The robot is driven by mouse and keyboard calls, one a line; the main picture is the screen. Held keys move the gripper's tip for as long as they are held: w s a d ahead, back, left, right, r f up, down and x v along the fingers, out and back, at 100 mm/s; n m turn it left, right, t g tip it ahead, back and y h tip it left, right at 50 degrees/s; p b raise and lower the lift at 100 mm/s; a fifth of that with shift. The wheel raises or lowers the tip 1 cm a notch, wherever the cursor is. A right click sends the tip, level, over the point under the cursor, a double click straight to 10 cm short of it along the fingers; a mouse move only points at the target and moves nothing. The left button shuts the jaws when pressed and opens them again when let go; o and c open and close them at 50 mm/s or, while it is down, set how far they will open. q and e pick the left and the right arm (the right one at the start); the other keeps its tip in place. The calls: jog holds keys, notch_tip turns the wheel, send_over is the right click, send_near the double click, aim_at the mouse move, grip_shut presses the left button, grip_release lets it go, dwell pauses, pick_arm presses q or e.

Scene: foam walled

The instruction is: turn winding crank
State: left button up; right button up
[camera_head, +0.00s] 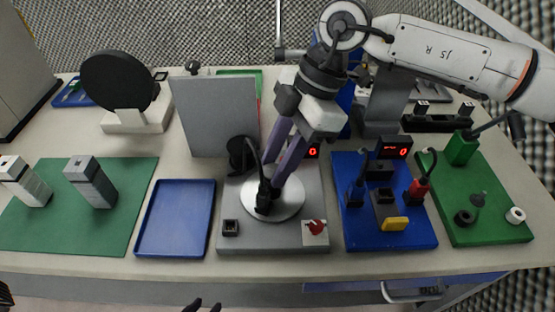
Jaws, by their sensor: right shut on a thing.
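The winding crank is a silver disc (291,207) on a grey base unit (240,245), with a dark upright handle (263,203) near the disc's left side. My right gripper (268,185) comes down from above with its purple fingers shut on the handle. The fingers and arm cover part of the handle and the disc's back edge. My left gripper (201,305) shows only as two dark fingertips at the bottom edge, apart and empty, well in front of the table.
A black spool (240,155) and a grey upright panel (215,115) stand behind the crank. A red knob (315,227) sits at the base's front right. A blue tray (175,220) lies left; a blue station (385,240) and a green one (490,232) stand right.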

jog(key=shift+m, duration=0.5)
dwell(0.4)
jog(key=o, duration=1.1)
jog(key=shift+c, duration=0.2)
jog(key=s+b+v, duration=0.1)
jog(key=v, duration=0.9)
jog(key=shift+w+d+r, duration=0.15)
jog(key=shift+w+r, duration=0.05)
jog(key=shift+w, duration=0.05)
